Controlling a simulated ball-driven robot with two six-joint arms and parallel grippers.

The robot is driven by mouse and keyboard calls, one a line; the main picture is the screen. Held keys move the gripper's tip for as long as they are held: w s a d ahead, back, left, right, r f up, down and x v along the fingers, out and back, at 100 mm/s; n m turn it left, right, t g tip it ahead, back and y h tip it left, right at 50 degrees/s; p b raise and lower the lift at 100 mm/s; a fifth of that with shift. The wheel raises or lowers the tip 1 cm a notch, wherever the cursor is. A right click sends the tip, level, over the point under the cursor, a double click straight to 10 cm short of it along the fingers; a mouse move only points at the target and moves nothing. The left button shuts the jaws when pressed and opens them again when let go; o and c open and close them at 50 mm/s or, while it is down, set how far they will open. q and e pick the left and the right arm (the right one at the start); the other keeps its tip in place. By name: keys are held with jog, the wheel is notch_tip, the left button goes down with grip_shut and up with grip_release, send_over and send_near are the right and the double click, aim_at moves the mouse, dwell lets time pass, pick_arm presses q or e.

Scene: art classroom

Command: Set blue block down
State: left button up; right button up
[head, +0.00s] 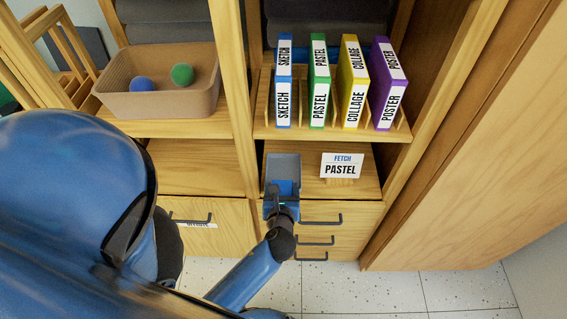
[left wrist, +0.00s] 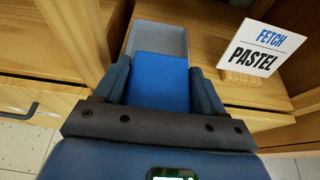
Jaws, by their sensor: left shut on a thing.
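The blue block (head: 285,187) is between the fingers of my left gripper (head: 283,197) at the near end of a grey open tray (head: 283,160). In the left wrist view the blue block (left wrist: 161,82) fills the space between the fingers of my left gripper (left wrist: 158,88), which touch its sides. The grey tray (left wrist: 158,38) shows beyond the block, and its near part is hidden. I cannot tell whether the block touches the tray floor. My right gripper is not in view.
A "FETCH PASTEL" card (head: 341,166) stands right of the tray on the wooden shelf (head: 352,189). Above are labelled boxes, the green one marked PASTEL (head: 319,82). A tan bin (head: 160,103) holds a blue and a green ball. Drawers with dark handles (head: 318,239) are below.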

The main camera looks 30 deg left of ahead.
pick_arm(q)
send_over(283, 173)
jog(key=shift+w, duration=0.15)
jog(key=shift+f+b, duration=1.05)
jog(key=shift+f, duration=0.75)
jog(key=shift+f, duration=0.4)
jog(key=shift+f, duration=0.2)
jog(key=o, duration=1)
